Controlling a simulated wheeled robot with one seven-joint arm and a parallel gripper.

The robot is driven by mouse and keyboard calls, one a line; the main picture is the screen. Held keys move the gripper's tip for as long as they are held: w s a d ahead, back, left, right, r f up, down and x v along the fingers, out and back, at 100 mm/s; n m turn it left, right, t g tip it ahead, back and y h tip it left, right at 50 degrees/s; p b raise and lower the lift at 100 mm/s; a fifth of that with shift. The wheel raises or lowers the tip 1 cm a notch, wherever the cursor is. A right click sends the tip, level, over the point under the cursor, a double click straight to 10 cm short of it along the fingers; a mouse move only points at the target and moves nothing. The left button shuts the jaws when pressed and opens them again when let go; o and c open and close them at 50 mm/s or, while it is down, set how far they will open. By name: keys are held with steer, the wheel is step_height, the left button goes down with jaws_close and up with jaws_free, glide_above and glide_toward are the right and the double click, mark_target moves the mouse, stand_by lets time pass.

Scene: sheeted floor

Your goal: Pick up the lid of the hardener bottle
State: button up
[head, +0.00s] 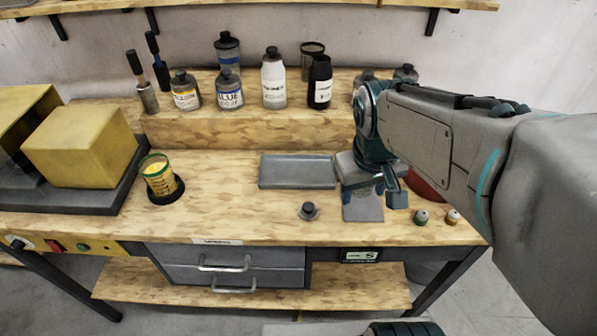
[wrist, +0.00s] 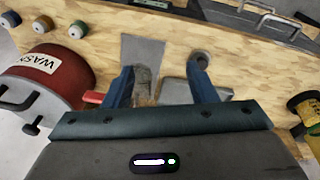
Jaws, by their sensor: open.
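A small dark round lid-like piece (head: 308,211) lies on the bench top in front of the grey tray. In the wrist view a similar round piece (wrist: 200,58) shows at the tip of the right finger; I cannot tell whether they touch. My gripper (head: 388,195) is open above the bench, right of that piece, over a grey sheet (head: 362,208). In the wrist view my gripper (wrist: 163,68) has its fingers apart, with a blurred grey-brown object (wrist: 144,84) by the left finger. Several capped bottles stand on the raised shelf; no label readably says hardener.
A shallow grey tray (head: 297,184) lies mid-bench. A yellow can (head: 159,176) stands left of it. A red waste can (wrist: 45,75) and small round pots (head: 421,217) are close to my gripper. A white-labelled bottle (head: 274,85) and a black bottle (head: 319,84) stand on the shelf.

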steer(key=w+a+n+g+p, duration=0.2)
steer(key=w+a+n, duration=0.4)
steer(key=w+a, duration=0.3)
glide_above(309, 206)
steer(key=shift+y, duration=0.3)
steer(key=f, duration=0.9)
steer(key=shift+w, duration=0.4)
steer(key=shift+s+f, duration=0.2)
steer(key=shift+f, duration=1.25)
steer(key=shift+s+f, duration=0.15)
steer(key=shift+f, duration=1.25)
steer(key=c, duration=1.1)
